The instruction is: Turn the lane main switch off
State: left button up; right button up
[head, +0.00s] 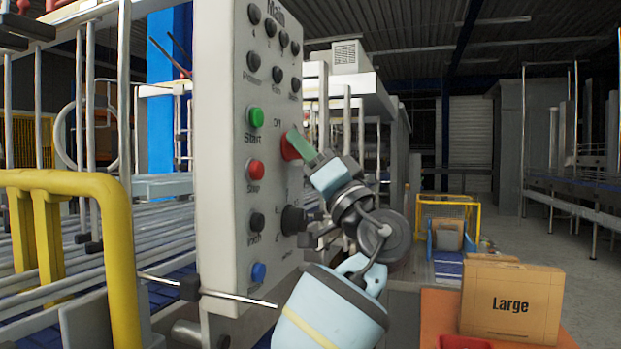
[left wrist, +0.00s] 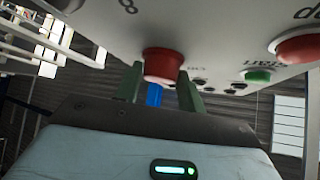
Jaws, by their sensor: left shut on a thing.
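The lane main switch is a red knob (head: 289,148) on the right part of a white control panel (head: 222,180), under a small label that seems to read "Off". My left gripper (head: 299,144), with green fingers, is shut on the knob. In the left wrist view the same red knob (left wrist: 163,64) stands out from the panel face, with a finger on either side. The fingers hide part of the knob in the head view. Its exact turn angle cannot be told. My right gripper is in neither view.
The panel also carries a green Start button (head: 256,117), a red Stop button (head: 256,169), a blue button (head: 259,272) and several black knobs. A yellow rail (head: 112,230) stands left. A "Large" carton (head: 511,302) sits lower right. The floor beyond is open.

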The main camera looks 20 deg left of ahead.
pick_arm(q)
jog(key=n+g+y, duration=0.1)
jog(key=n+g, duration=0.2)
jog(key=n+g+y+b, duration=0.1)
jog(key=n+g, duration=0.2)
jog(key=n, duration=0.1)
jog(key=n+g+y+b, duration=0.1)
jog(key=n+g+y, duration=0.1)
jog(key=n+g, duration=0.1)
jog(key=shift+w+a+n+g, duration=0.1)
jog(key=shift+w+n+g, duration=0.15)
jog(key=shift+n+g, duration=0.25)
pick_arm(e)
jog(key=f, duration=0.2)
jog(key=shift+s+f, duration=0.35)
pick_arm(q)
jog(key=shift+f+n+g, duration=0.1)
jog(key=shift+n+g, duration=0.8)
jog(key=shift+n, duration=0.3)
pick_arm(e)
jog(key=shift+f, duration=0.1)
pick_arm(q)
jog(key=o, duration=1)
jog(key=shift+a, duration=0.15)
jog(key=shift+c, duration=0.2)
